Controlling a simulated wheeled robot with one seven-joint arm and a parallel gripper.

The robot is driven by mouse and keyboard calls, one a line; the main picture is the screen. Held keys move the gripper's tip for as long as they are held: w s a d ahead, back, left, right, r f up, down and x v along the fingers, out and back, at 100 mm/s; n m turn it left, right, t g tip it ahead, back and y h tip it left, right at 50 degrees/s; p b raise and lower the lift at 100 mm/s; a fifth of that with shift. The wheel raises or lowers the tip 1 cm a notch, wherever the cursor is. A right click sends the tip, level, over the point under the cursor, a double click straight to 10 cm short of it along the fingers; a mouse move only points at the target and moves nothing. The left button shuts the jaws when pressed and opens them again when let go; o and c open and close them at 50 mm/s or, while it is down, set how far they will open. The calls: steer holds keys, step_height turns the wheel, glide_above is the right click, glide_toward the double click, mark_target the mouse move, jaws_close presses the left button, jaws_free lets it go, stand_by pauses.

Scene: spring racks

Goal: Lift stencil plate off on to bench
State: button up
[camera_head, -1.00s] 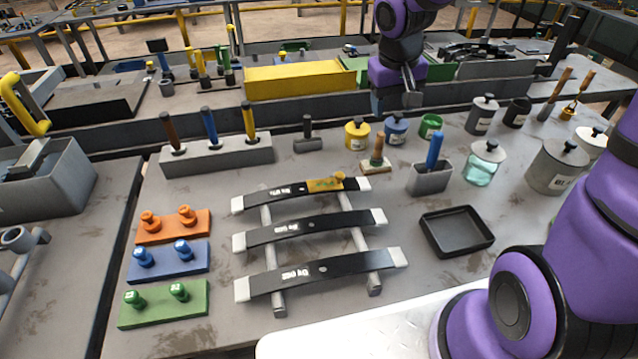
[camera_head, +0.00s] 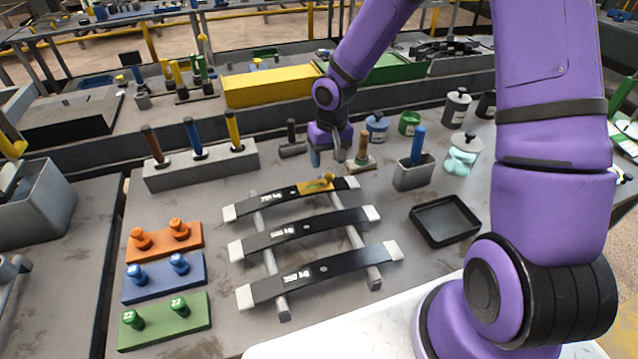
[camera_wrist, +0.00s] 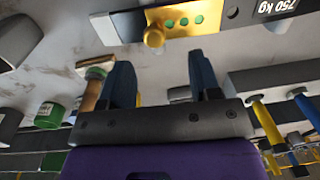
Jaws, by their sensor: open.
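The stencil plate (camera_head: 316,187) is a small yellow plate with a brass knob. It lies on the right part of the farthest dark leaf spring (camera_head: 277,198), marked 750 kg in the wrist view. The plate also shows at the top of the wrist view (camera_wrist: 184,21), with green dots and its knob towards my gripper. My gripper (camera_head: 328,158) is open and empty, just behind and above the plate in the head view. In the wrist view my two blue fingers (camera_wrist: 160,75) point towards the plate, apart from it. The bench (camera_head: 230,335) carries the springs.
Two more leaf springs (camera_head: 305,233) (camera_head: 320,274) lie nearer on the same grey rails. A wooden-handled stamp (camera_head: 362,150) stands close to my gripper's right. A black tray (camera_head: 444,220) and orange, blue and green peg blocks (camera_head: 163,308) flank the rack. Bare bench lies between rack and tray.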

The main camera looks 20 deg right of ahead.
mark_target(329, 174)
steer(key=shift+s+d+f, duration=0.1)
steer(key=shift+s+f, duration=0.1)
steer(key=shift+f, duration=1.35)
steer(key=shift+s+f, duration=0.15)
steer(key=shift+f, duration=1.35)
steer(key=c, duration=0.9)
